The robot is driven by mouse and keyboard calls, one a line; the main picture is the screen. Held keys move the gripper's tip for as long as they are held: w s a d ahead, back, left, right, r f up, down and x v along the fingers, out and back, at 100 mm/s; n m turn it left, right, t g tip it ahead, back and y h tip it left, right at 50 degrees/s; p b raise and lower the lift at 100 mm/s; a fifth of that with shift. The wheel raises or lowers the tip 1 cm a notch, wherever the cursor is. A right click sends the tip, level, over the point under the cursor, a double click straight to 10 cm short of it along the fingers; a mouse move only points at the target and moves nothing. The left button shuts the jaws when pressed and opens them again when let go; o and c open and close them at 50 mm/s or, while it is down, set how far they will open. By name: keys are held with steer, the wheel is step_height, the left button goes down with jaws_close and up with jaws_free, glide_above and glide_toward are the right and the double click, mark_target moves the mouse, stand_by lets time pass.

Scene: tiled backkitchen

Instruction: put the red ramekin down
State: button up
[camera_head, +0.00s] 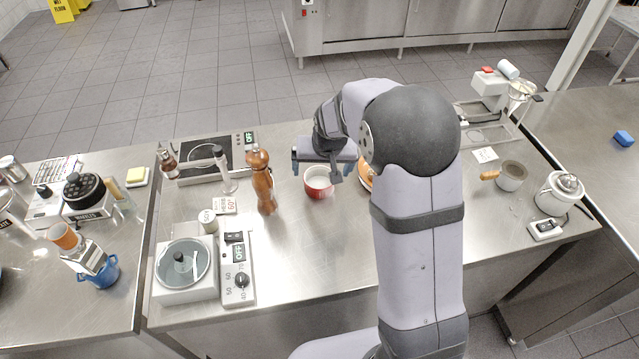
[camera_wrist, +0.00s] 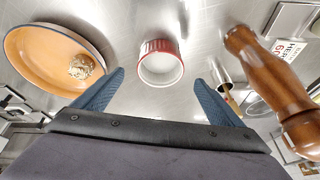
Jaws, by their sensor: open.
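The red ramekin (camera_head: 319,183), white inside with a red outer wall, stands upright on the steel counter (camera_head: 318,250) in the head view. In the wrist view the ramekin (camera_wrist: 160,64) is beyond the fingertips, near the middle between them, and looks empty. My gripper (camera_head: 320,166) is open and just behind and above the ramekin in the head view. In the wrist view its two blue fingers (camera_wrist: 160,78) are spread wide with nothing between them. The fingers look apart from the ramekin.
A wooden pepper mill (camera_head: 262,182) stands left of the ramekin; it is large at the right of the wrist view (camera_wrist: 270,80). An orange dish (camera_wrist: 50,58) holding a crumbly ball (camera_wrist: 81,66) lies on the other side, mostly hidden by my arm in the head view. Counter in front is clear.

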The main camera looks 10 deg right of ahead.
mark_target(318, 181)
steer(key=shift+p+x, duration=0.3)
steer(key=shift+x, duration=0.6)
steer(key=shift+p+x, duration=1.4)
steer(key=shift+x, duration=1.2)
steer(key=shift+w, duration=0.1)
steer(key=c, duration=1.4)
steer(key=shift+r, duration=0.15)
step_height(318, 181, up, 10)
steer(key=b, duration=0.3)
